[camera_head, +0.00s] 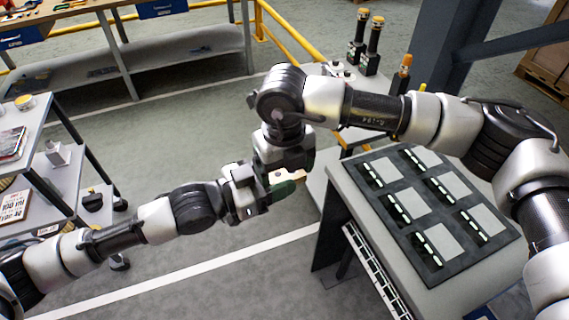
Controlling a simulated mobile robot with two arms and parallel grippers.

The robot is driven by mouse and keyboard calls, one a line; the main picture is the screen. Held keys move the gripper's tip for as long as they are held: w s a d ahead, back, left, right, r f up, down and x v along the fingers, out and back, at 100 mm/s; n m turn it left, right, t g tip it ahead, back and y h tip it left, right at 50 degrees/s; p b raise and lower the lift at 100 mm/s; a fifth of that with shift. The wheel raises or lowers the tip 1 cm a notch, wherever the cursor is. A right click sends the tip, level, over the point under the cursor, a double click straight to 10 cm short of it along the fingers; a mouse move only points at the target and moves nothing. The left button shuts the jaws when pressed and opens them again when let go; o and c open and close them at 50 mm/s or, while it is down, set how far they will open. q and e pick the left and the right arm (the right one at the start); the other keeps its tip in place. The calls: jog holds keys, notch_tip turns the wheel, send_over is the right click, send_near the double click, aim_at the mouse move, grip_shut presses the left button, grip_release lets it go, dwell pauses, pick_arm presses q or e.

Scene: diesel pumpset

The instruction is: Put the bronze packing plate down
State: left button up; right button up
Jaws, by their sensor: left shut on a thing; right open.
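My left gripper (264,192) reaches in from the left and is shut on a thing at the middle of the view. A small tan-bronze piece (277,177) shows at its tip, beside a dark green rounded part (283,190). The tan-bronze piece looks like the bronze packing plate, but most of it is hidden. My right gripper (286,170) comes down from above, open, right by the left one. Its fingertips are partly hidden, and I cannot tell whether it touches the piece. Both grippers are above the floor, left of the grey table.
The grey table (340,188) on the right carries a dark board (403,190) with several pale squares and slots. A shelf cart (62,178) is at the left, a workbench (170,70) at the back. Open floor lies between.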

pick_arm(q)
jog(key=shift+r, duration=0.1)
pick_arm(e)
jog(key=c, duration=0.9)
pick_arm(q)
jog(key=o, duration=1)
pick_arm(e)
jog(key=shift+c, duration=0.9)
pick_arm(q)
jog(key=o, duration=0.4)
